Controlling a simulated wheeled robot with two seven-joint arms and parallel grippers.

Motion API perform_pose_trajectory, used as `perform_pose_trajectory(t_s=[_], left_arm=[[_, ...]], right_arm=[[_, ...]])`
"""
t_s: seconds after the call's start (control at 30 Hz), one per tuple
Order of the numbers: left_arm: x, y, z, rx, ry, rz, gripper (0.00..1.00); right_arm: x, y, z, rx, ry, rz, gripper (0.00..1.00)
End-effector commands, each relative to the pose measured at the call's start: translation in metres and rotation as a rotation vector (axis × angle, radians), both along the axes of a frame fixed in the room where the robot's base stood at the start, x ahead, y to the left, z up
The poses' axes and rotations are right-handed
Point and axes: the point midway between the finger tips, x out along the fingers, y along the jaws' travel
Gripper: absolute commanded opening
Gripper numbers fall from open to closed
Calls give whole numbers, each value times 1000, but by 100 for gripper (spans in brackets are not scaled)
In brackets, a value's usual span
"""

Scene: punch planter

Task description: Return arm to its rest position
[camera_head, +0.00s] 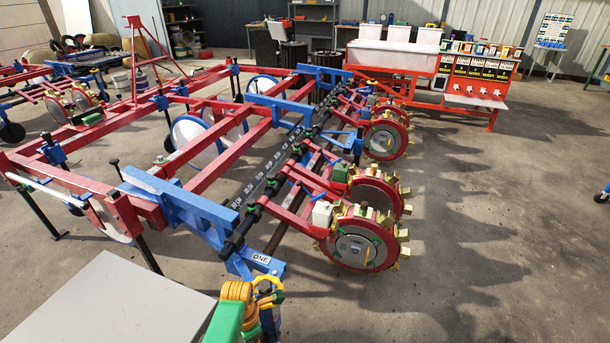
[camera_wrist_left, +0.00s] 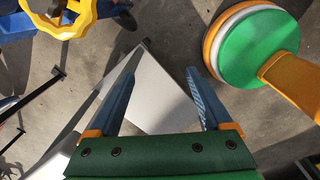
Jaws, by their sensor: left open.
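In the head view, my left arm (camera_head: 236,300) shows at the bottom centre with green, yellow and blue parts, and its fingers cannot be made out there. In the left wrist view, my left gripper (camera_wrist_left: 163,66) has its two blue fingers spread apart with nothing between them. Behind the fingers are the concrete floor and a pale flat panel. My right gripper is in neither view. The red and blue punch planter (camera_head: 205,215) stands beyond my arm, with toothed punch wheels (camera_head: 365,240) along its right side.
A grey flat-topped surface (camera_head: 110,305) lies at the bottom left of the head view, close to my arm. A red stand with white bins (camera_head: 390,58) is at the back. The concrete floor on the right is open. A yellow ring (camera_wrist_left: 70,28) shows in the wrist view.

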Motion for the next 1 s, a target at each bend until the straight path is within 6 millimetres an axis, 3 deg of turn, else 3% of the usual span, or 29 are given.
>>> perform_pose_trajectory(t_s=[0.17,0.37,0.47,0.53,0.6,0.7,0.8,1.0], left_arm=[[-30,10,-27,20,-1,-293,83],[-93,26,-69,53,-1,-842,83],[-147,37,-89,69,6,-1226,83],[-194,44,-98,80,8,-1546,83],[-243,50,-103,88,7,-1862,83],[-292,55,-103,101,-3,-2190,83],[-316,57,-102,112,-13,-2352,83],[-319,57,-103,118,-17,-2394,83]], right_arm=[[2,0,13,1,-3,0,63],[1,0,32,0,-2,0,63],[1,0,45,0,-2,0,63],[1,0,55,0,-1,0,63],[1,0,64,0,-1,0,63],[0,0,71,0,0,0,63],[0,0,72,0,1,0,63],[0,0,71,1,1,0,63]])
